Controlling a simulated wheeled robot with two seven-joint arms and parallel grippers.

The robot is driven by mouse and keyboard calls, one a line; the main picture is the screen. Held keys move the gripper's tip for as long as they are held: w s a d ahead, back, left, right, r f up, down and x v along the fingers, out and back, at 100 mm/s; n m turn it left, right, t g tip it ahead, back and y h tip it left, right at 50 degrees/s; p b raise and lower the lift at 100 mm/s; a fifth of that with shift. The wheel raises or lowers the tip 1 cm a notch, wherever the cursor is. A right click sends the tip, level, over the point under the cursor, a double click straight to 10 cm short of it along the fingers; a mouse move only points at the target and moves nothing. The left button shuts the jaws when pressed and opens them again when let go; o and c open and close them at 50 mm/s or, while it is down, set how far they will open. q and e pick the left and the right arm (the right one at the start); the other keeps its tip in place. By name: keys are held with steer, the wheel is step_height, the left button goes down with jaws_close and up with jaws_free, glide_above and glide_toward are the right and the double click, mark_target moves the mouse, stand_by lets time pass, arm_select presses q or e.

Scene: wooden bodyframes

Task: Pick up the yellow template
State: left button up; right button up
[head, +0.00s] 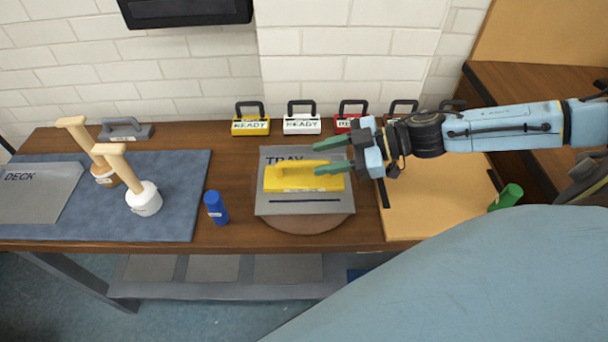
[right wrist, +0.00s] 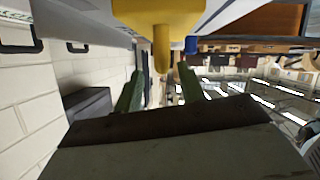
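The yellow template (head: 290,184) is a flat yellow block with a raised handle, lying on the grey tray (head: 290,208) near the middle of the table. My right gripper (head: 318,159) comes in from the right, its green fingers parted around the right end of the handle's line. In the right wrist view, the yellow template (right wrist: 180,10) is at the top, and its handle end points between the open fingertips of the right gripper (right wrist: 160,70). I see no finger closed on the handle. My left gripper is out of view.
Two wooden-handled tools (head: 145,198) stand on the blue mat (head: 185,215) beside the grey deck plate (head: 35,195). Several READY-labelled blocks (head: 251,124) line the back wall. A tan board (head: 430,205) lies right of the tray.

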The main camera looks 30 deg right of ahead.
mark_target(313, 161)
steer(key=x, duration=0.3)
steer(key=shift+s+a, duration=0.1)
steer(key=shift+a, duration=0.2)
steer(key=shift+w+a+f, duration=0.3)
steer(key=shift+w+a, duration=0.1)
steer(key=shift+a, duration=0.15)
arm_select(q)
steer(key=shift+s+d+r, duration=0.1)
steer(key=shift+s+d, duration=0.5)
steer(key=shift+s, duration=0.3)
arm_select(e)
steer(key=shift+c, duration=0.4)
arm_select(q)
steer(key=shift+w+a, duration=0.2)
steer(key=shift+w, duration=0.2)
arm_select(e)
jaws_close()
